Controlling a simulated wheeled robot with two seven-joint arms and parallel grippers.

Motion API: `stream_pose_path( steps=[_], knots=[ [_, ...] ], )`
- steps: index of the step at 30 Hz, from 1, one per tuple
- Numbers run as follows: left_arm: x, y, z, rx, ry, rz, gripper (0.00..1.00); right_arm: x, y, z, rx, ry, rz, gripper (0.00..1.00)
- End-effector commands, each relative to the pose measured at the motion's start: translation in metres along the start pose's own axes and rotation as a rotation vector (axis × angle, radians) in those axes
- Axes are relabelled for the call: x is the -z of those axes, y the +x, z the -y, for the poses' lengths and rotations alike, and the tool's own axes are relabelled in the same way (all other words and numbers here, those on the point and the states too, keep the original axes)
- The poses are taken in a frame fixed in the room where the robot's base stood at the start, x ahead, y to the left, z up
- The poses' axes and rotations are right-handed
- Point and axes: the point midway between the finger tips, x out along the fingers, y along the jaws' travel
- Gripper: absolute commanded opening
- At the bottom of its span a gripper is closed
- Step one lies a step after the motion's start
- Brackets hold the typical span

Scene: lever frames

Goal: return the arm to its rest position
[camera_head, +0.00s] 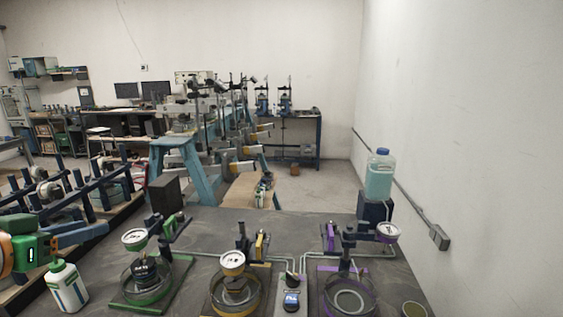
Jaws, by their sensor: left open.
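My left gripper (88,234) comes in from the left edge. It has a green and orange body and blue fingers that point right. It is open, with nothing seen between the fingers. It is above the left part of the table, behind and above a white and green bottle (66,288), and left of the lever frames. The green lever frame (150,283), the yellow lever frame (236,285) and the purple lever frame (346,285) stand in a row, each with a round dial. My right gripper is not in view.
The dark table (290,222) carries the frames. A black block (165,194) stands at its back left. A clear bottle of teal liquid (379,178) sits on a dark stand (374,208) at the back right. A white wall is close on the right.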

Motion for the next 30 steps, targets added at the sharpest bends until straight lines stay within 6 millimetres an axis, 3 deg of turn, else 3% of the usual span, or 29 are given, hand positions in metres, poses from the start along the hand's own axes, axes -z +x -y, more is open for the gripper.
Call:
stream_pose_path(
  steps=[8,14,19,23,26,30],
  knots=[
    [-0.044,0.027,-0.013,0.01,0.019,0.109,0.45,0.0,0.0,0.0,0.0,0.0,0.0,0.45],
    [-0.093,0.048,-0.028,0.017,0.041,0.219,0.45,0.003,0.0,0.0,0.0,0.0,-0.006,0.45],
    [-0.161,0.064,-0.052,0.017,0.07,0.356,0.45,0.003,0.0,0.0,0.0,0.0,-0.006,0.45],
    [-0.224,0.064,-0.077,0.009,0.094,0.474,0.45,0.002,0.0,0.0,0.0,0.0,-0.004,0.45],
    [-0.273,0.055,-0.099,-0.002,0.109,0.563,0.45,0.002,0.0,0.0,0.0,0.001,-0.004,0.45],
    [-0.336,0.029,-0.131,-0.02,0.118,0.682,0.45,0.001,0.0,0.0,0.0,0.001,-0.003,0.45]
  ],
)
